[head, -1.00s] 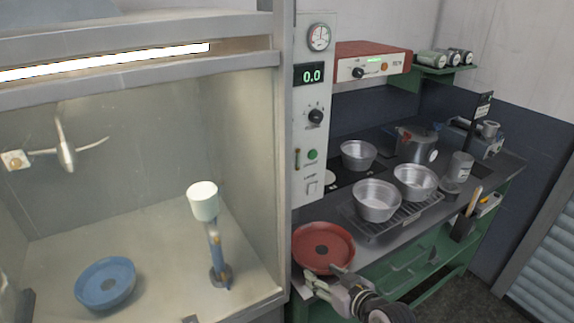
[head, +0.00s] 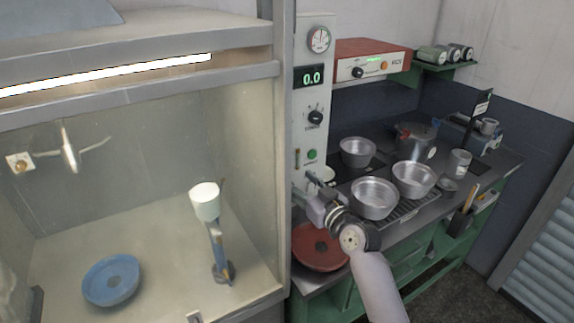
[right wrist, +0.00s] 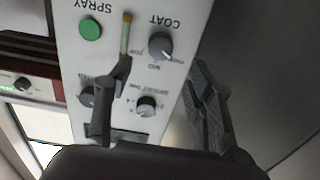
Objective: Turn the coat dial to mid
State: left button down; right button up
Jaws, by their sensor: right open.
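The coat dial (right wrist: 160,45) is a grey round knob on the white control panel (right wrist: 185,20), shown upside down in the right wrist view. Its white mark points to the picture's lower right, to the right of the MID label. In the head view I cannot make out this dial. My right gripper (right wrist: 162,65) is open and empty, its fingers on either side of the dial in the picture; a gap seems to remain before the panel. In the head view my right gripper (head: 310,192) is at the panel's lower part. My left gripper is not in view.
A green spray button (right wrist: 90,28), a small lever (right wrist: 127,20) and another knob (right wrist: 147,105) are close by. A red dish (head: 318,255) lies below my right arm. Metal pans (head: 373,198) stand on the bench to the right. The booth post (head: 283,150) borders the panel.

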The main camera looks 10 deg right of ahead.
aim_at(285, 167)
jog(key=x, duration=0.7)
jog(key=shift+p, duration=0.4)
jog(key=shift+s+f, duration=0.1)
jog(key=shift+c, duration=0.5)
jog(key=c, duration=1.1)
